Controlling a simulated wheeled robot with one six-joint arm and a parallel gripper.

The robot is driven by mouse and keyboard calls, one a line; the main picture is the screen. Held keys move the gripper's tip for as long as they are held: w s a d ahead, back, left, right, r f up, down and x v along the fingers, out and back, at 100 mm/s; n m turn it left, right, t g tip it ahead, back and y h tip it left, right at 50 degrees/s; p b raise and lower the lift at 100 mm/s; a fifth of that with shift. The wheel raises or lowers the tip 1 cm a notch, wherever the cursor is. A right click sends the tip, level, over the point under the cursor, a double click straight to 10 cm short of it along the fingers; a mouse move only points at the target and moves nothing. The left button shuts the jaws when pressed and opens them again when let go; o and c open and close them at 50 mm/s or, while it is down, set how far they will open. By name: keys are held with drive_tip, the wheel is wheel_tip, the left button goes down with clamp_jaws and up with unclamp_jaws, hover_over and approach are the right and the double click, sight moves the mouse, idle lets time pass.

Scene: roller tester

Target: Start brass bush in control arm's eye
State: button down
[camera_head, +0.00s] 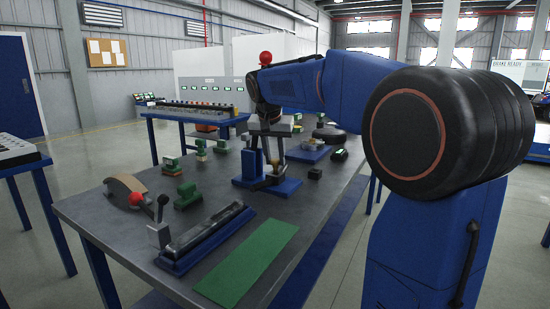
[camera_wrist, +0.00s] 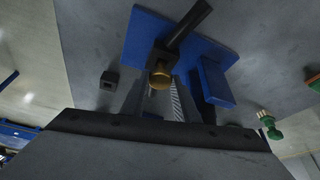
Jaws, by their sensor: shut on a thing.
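The brass bush (camera_wrist: 159,78) shows in the wrist view between the fingertips of my gripper (camera_wrist: 160,88), which is shut on it. The bush is right at the dark end block of the control arm (camera_wrist: 188,22). I cannot tell whether the bush has entered the eye, as the bush itself covers it. The control arm lies over a blue fixture (camera_wrist: 140,35) with a raised blue block on one side. In the head view my gripper (camera_head: 265,160) points down over the blue fixture (camera_head: 285,188) on the bench, and its fingers hide much of the control arm.
A small black block (camera_head: 315,173) is right of the fixture.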

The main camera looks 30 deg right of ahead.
drive_tip(key=shift+f, duration=0.3)
idle(0.4)
drive_tip(key=c, duration=1.3)
unclamp_jaws()
drive_tip(key=shift+r, duration=0.1)
drive_tip(key=v, duration=1.7)
drive_tip(key=shift+s+r, duration=0.1)
